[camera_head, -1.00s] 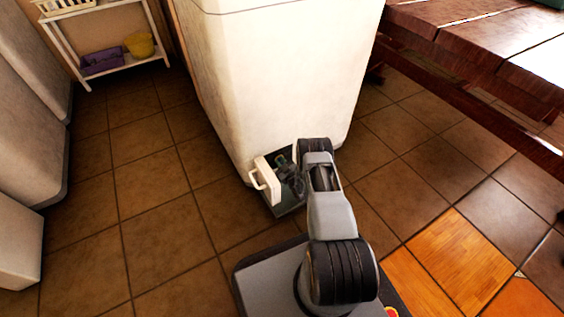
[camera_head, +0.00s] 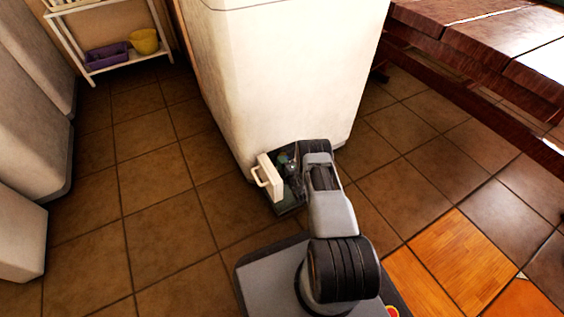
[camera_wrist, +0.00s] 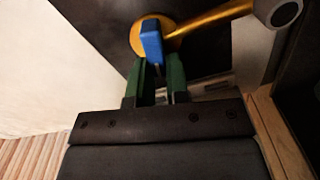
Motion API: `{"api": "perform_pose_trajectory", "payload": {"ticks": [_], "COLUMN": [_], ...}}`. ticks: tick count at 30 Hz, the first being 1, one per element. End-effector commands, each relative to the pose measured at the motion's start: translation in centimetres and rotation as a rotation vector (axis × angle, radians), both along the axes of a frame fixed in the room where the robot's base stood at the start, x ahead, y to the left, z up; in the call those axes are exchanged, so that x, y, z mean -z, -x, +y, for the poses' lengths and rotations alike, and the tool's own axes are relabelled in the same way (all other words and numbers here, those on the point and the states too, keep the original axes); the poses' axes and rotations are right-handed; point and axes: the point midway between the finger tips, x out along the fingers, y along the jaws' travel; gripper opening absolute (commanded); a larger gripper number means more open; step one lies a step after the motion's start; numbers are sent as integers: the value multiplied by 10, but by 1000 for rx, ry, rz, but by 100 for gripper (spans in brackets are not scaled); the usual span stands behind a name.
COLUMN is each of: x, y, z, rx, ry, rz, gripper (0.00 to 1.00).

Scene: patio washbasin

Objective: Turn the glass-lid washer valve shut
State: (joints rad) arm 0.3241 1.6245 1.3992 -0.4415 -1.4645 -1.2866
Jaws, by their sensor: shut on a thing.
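The washer (camera_head: 290,75) is a tall white cabinet in the middle of the head view. At its lower front corner a small flap with a white handle (camera_head: 268,177) stands open. My gripper (camera_head: 289,163) is at that opening, mostly hidden by my wrist. In the wrist view my gripper's green fingers (camera_wrist: 160,75) are shut on the blue valve handle (camera_wrist: 152,42). Behind the handle is a round brass valve body (camera_wrist: 137,36), with a brass pipe (camera_wrist: 212,18) running to the upper right. The washer's lid is out of view.
A wooden table (camera_head: 480,50) with a low beam stands at the right. A white shelf (camera_head: 120,62) with a purple bin (camera_head: 106,54) and a yellow bucket (camera_head: 144,41) is at the back left. Other white cabinets (camera_head: 25,110) line the left edge. The tiled floor (camera_head: 150,190) between is clear.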

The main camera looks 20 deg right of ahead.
Motion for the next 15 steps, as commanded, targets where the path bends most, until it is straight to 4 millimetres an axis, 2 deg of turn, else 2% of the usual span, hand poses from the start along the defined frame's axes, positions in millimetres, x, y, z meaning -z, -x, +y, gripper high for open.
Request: {"api": "perform_pose_trajectory", "payload": {"ticks": [6,15], "x": [4,6], "y": [1,1], "z": [0,0], "rx": [2,3], "ry": [129,227], "rz": [-12,-23], "gripper": [0,0]}}
